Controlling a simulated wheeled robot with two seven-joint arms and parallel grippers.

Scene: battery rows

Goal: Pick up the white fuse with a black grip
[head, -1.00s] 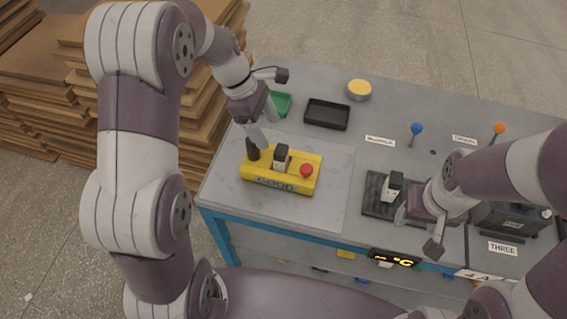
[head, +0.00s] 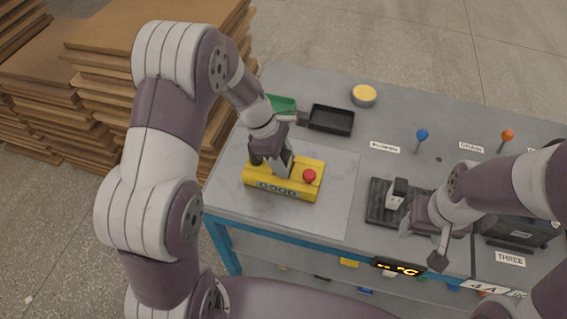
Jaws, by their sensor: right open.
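A white fuse with a black grip (head: 396,194) stands upright in a black base (head: 380,212) on the table, just left of my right gripper. My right gripper (head: 408,226) is open, low beside that base. A yellow box (head: 300,191) with a red button (head: 309,176) stands on a light mat at the left. A similar white and black piece on it is now hidden behind my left gripper (head: 285,172). The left fingers point down at the box top; whether they are open or touching that piece I cannot tell.
A black tray (head: 331,120), a green tray (head: 282,103) and a round yellow-topped tin (head: 364,95) stand at the back. Blue (head: 422,134) and orange (head: 507,135) knobbed levers stand at the right. The mat (head: 340,200) is bare right of the box.

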